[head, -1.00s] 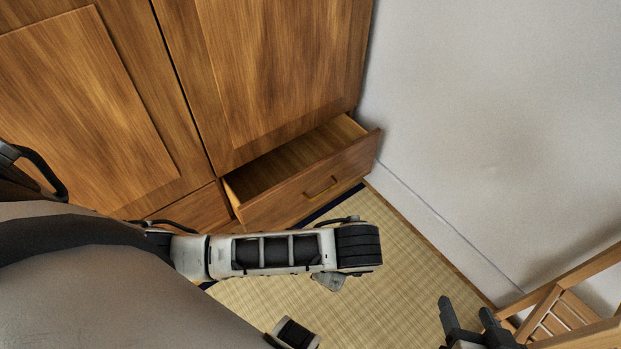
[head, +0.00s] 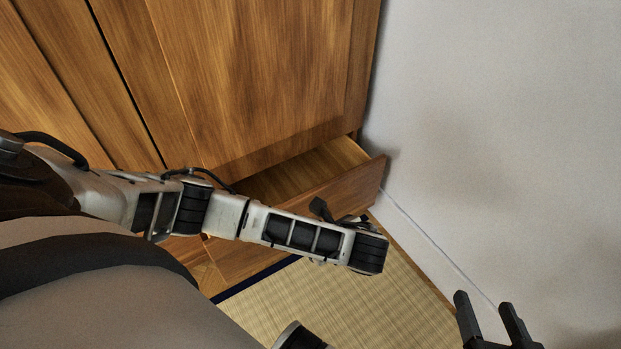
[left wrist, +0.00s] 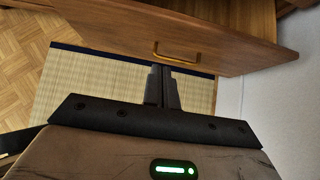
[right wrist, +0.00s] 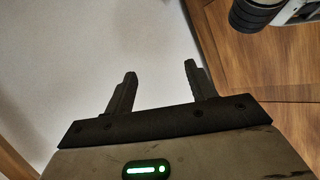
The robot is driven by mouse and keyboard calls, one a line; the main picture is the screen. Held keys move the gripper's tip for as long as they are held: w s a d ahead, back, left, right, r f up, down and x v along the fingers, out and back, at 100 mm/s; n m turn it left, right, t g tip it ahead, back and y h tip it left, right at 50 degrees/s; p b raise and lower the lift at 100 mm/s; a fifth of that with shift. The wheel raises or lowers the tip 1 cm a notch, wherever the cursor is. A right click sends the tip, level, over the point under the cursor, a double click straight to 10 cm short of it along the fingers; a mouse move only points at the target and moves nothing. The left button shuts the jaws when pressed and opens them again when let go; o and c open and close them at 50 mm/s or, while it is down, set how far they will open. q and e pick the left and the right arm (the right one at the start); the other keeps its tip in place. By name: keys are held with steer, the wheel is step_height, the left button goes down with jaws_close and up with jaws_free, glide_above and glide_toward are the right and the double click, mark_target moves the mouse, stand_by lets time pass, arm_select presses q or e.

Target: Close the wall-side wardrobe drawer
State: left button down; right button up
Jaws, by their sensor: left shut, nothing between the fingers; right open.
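The wall-side wardrobe drawer (head: 345,189) stands pulled out at the bottom of the wooden wardrobe (head: 260,70), beside the white wall. My left arm crosses in front of it in the head view and hides its handle and much of its front. In the left wrist view the drawer front (left wrist: 215,45) and its handle (left wrist: 176,54) show. My left gripper (left wrist: 163,70) is shut and empty, with its tips just below the handle in that picture; I cannot tell whether they touch the front. My right gripper (head: 484,300) is open and empty near the wall, and shows in the right wrist view (right wrist: 160,75).
The white wall (head: 500,130) bounds the right side, close to the drawer's end. Tatami matting (head: 350,305) covers the floor before the drawer and is clear there. Wooden floor (left wrist: 25,50) shows at the left in the left wrist view.

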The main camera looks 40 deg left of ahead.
arm_select(q)
steer(key=shift+w+a+r+b+x, duration=0.15)
steer(key=shift+a+r+b+x, duration=0.2)
steer(key=shift+b+x, duration=1.1)
steer(key=shift+w+a+r+b+x, duration=0.1)
steer(key=shift+a+r+b+x, duration=0.25)
steer(key=shift+x, duration=2.1)
steer(key=shift+w+a+r+b+x, duration=0.15)
steer(key=shift+a+r+b+x, duration=0.15)
steer(key=shift+b+x, duration=1.2)
arm_select(e)
steer(key=shift+w+a+r+m+t+y+p, duration=0.1)
steer(key=shift+a+r+m+t+y+p, duration=0.15)
steer(key=shift+a+r+m+t+y, duration=0.25)
steer(key=shift+w+a+r+m+t+y+p, duration=0.1)
steer(key=shift+a+r+m+t+y+p, duration=0.3)
steer(key=shift+y, duration=0.3)
arm_select(q)
steer(key=shift+w+a+f, duration=0.1)
steer(key=shift+a+f, duration=0.15)
steer(key=shift+f, duration=0.05)
arm_select(e)
steer(key=shift+d+r, duration=0.1)
